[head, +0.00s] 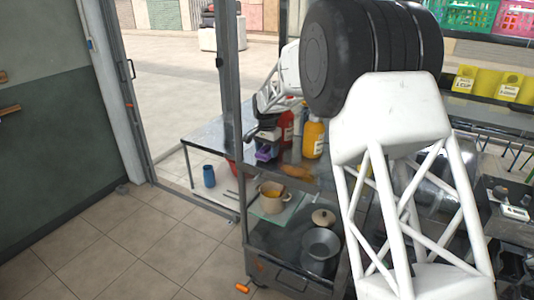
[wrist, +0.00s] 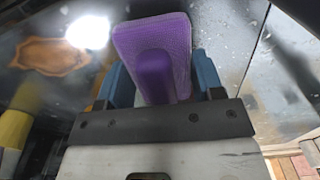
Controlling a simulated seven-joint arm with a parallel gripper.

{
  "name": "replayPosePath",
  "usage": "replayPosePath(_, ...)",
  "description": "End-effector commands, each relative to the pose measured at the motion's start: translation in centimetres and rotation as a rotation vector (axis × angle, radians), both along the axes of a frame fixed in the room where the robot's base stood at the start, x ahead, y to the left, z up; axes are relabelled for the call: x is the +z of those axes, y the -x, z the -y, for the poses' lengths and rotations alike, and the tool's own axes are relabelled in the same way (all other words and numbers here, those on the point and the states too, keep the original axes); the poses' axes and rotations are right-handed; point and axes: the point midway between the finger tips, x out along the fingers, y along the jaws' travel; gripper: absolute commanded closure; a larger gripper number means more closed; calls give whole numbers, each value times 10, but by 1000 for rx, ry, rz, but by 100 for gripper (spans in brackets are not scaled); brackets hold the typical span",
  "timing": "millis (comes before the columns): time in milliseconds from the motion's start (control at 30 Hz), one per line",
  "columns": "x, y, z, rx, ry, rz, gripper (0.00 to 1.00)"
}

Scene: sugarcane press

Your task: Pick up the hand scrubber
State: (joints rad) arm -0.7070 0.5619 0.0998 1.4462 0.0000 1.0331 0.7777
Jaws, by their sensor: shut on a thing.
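The hand scrubber (wrist: 152,35) is purple, with a flat textured pad and a rounded handle. In the wrist view my gripper (wrist: 158,85) has its blue fingers on both sides of the scrubber's handle and is shut on it. In the head view the purple scrubber (head: 264,154) shows small at the left end of the cart's top, under my gripper (head: 268,138). I cannot tell whether the scrubber touches the metal top or is just above it.
Bottles, one red (head: 287,130) and one orange-yellow (head: 313,139), stand close behind and right of my gripper. A brown patch or board (head: 297,172) lies on the cart top. A beige pot (head: 271,197) and a grey pan (head: 320,246) stand on lower shelves. A blue cup (head: 209,176) is at left.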

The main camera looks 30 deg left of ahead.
Motion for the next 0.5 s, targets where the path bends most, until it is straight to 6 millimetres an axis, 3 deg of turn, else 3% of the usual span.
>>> replayPosePath(167, 22, 0, 0, 0, -1, 1, 62)
replayPosePath(500, 26, 28, 23, 0, -1, 1, 62)
